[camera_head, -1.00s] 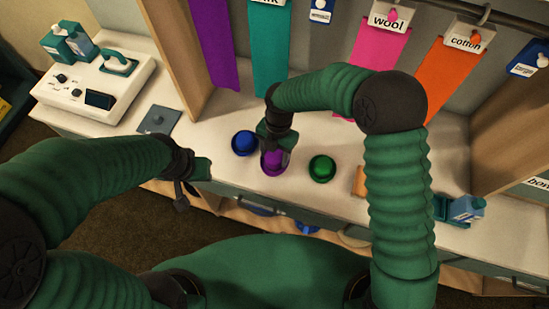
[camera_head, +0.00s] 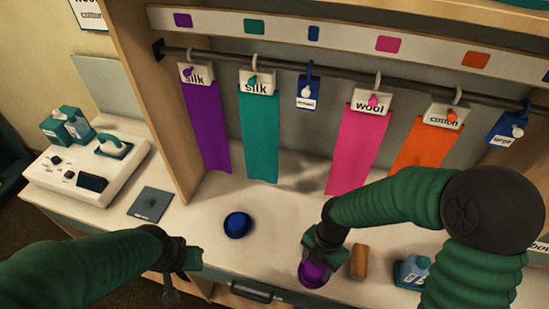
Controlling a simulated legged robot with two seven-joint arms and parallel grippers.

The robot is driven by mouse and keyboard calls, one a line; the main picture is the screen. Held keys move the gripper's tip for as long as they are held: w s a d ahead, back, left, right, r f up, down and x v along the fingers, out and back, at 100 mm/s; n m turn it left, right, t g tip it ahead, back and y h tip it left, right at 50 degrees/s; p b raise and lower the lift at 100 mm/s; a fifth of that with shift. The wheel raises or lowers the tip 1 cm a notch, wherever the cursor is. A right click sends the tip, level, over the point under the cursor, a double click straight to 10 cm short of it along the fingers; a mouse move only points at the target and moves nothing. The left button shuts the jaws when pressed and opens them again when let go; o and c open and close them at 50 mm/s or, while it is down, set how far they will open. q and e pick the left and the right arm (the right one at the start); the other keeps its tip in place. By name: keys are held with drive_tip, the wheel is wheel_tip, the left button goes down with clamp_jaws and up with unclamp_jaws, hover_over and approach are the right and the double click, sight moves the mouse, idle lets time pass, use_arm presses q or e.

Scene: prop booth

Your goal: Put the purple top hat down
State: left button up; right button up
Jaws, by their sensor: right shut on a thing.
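The purple top hat (camera_head: 313,274) is held in my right gripper (camera_head: 318,258), near the front edge of the white counter (camera_head: 280,225). The gripper is shut on it and covers its upper side. I cannot tell whether the hat touches the counter. My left gripper (camera_head: 187,265) is at lower left, in front of the counter and away from the hat. Its fingers do not show clearly.
A blue hat (camera_head: 237,225) stands left of the purple one. A tan block (camera_head: 359,262) and a blue-green carton (camera_head: 411,270) are to the right. A grey plate (camera_head: 151,203) lies at left. Cloth strips hang behind, including a pink one (camera_head: 357,145).

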drive_tip(key=w+d+m, duration=0.1)
drive_tip(key=m, duration=0.2)
drive_tip(key=w+d+r+m+t, duration=0.1)
drive_tip(key=m, duration=0.3)
drive_tip(key=w+d+m, duration=0.1)
drive_tip(key=m, duration=0.3)
drive_tip(key=shift+r, duration=0.3)
drive_tip(key=w+d+r+m+t+h, duration=0.1)
drive_tip(key=w+d+r+m, duration=0.1)
drive_tip(key=m, duration=1.3)
drive_tip(key=shift+w+d+r+m, duration=0.3)
drive_tip(key=shift+w+d, duration=0.5)
drive_tip(key=shift+d, duration=0.25)
drive_tip(key=shift+f, duration=0.1)
